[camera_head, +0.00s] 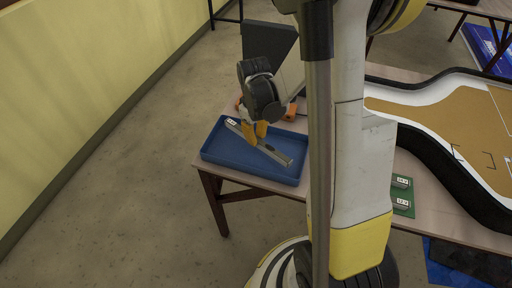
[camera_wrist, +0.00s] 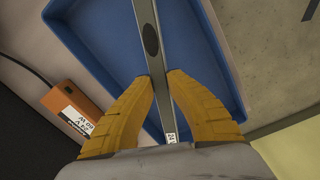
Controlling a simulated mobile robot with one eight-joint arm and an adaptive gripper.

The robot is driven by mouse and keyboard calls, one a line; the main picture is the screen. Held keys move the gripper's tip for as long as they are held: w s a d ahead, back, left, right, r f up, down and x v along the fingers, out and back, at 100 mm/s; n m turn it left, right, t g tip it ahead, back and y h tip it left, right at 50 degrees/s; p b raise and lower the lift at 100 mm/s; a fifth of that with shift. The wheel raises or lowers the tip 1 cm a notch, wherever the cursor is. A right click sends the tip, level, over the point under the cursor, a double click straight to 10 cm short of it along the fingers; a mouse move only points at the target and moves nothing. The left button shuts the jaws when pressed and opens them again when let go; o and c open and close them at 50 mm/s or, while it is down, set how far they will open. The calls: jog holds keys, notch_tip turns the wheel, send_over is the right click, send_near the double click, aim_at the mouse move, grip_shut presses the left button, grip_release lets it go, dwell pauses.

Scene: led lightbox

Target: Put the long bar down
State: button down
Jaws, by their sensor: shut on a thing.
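The long bar (camera_head: 272,152) is a thin grey metal bar with a small white label at one end. It shows in the wrist view (camera_wrist: 148,32) running lengthwise between the fingers, with a dark oval mark on it. My gripper (camera_head: 256,130) has yellow fingers, which are shut on the bar near its labelled end, as the wrist view shows (camera_wrist: 162,85). The bar is over the blue tray (camera_head: 222,161), within its outline. I cannot tell whether the bar touches the tray floor.
The tray sits at the left corner of a wooden table (camera_head: 262,184). An orange labelled box (camera_wrist: 75,108) lies beside the tray. Green pieces with grey blocks (camera_head: 402,196) lie on the table to the right. A black-walled brown board (camera_head: 440,115) fills the right side.

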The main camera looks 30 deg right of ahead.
notch_tip(320, 180, down, 4)
jog(key=shift+f+b, duration=0.1)
jog(key=shift+b, duration=1)
jog(key=c, duration=1.8)
grip_release()
jog(key=o, duration=0.4)
jog(key=shift+c, duration=0.2)
